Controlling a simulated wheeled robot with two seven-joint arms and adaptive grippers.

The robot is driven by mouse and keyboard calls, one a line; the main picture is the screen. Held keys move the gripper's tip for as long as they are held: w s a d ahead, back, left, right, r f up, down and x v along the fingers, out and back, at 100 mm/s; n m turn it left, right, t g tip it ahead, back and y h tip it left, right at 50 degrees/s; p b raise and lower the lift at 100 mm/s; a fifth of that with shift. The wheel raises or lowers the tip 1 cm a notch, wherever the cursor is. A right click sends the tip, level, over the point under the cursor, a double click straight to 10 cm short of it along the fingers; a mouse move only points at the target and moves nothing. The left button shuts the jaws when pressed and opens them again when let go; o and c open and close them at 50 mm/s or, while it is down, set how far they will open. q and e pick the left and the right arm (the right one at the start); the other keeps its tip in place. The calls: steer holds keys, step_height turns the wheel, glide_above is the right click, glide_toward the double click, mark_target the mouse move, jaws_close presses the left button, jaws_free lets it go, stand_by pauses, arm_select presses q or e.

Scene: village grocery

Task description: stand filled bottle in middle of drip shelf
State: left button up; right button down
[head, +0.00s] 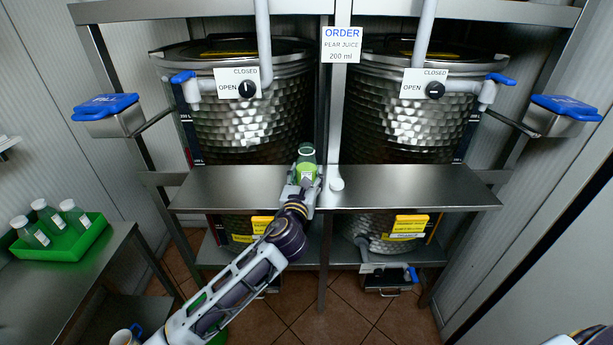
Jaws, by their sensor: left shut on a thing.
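A green bottle (306,156) with a pale label stands upright over the middle of the steel drip shelf (420,188), a little left of the centre post. My left gripper (305,178) is shut on the bottle from the front. I cannot tell whether the bottle's base touches the shelf, since the gripper hides it. My right gripper is not in view.
Two dimpled steel tanks (250,120) (405,120) stand behind the shelf, with valve knobs and blue-handled taps. A white sign (341,45) reads pear juice, 200 ml. A green tray (75,247) with several bottles sits on the left table.

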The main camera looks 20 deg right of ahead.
arm_select(q)
steer(key=o, duration=1.4)
steer(key=shift+f, duration=0.1)
steer(key=shift+b+v, duration=0.65)
steer(key=shift+v, duration=5.35)
